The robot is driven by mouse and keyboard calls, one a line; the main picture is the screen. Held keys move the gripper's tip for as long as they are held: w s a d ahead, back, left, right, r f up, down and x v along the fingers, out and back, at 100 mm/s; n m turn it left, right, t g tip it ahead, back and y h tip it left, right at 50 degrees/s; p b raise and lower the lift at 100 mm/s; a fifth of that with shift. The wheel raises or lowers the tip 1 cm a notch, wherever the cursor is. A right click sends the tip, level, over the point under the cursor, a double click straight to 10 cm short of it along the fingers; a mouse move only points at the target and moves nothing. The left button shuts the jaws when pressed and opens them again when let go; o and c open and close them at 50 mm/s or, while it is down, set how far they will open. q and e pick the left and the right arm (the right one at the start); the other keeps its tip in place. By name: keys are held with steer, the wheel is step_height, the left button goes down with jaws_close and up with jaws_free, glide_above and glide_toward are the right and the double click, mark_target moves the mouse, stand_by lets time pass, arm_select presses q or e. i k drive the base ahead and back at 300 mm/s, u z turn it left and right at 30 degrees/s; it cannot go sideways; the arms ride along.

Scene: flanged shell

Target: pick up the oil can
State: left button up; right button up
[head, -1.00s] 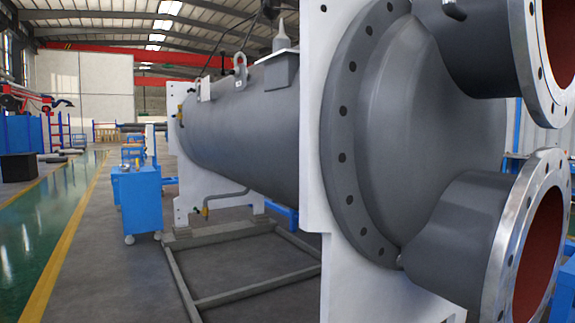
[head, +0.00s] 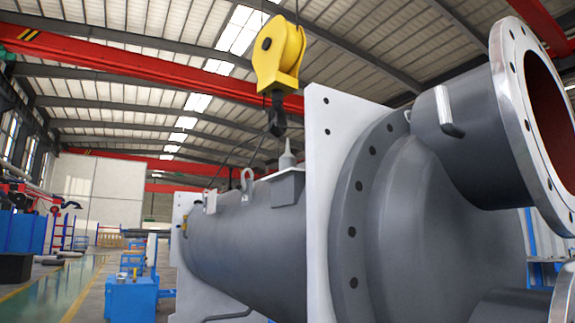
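A small grey can with a tapering spout (head: 287,158), which looks like the oil can, stands upright on a grey box-shaped block (head: 287,188) on top of the large grey shell (head: 240,235). It is small in the picture, and I cannot make out its details. It is just left of the white flange plate (head: 322,200). Neither of my grippers shows in the head view.
A yellow crane hook block (head: 279,55) hangs above the shell, with dark slings running down. Large flanged nozzles (head: 475,125) stick out at the right. A blue cart (head: 132,298) stands at the lower left, beside a green floor lane (head: 50,298).

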mark_target(288, 160)
steer(key=k, duration=0.65)
steer(key=u, duration=1.05)
steer(key=i, duration=1.2)
steer(key=u, duration=0.35)
steer(key=i, duration=1.3)
steer(key=z, duration=0.9)
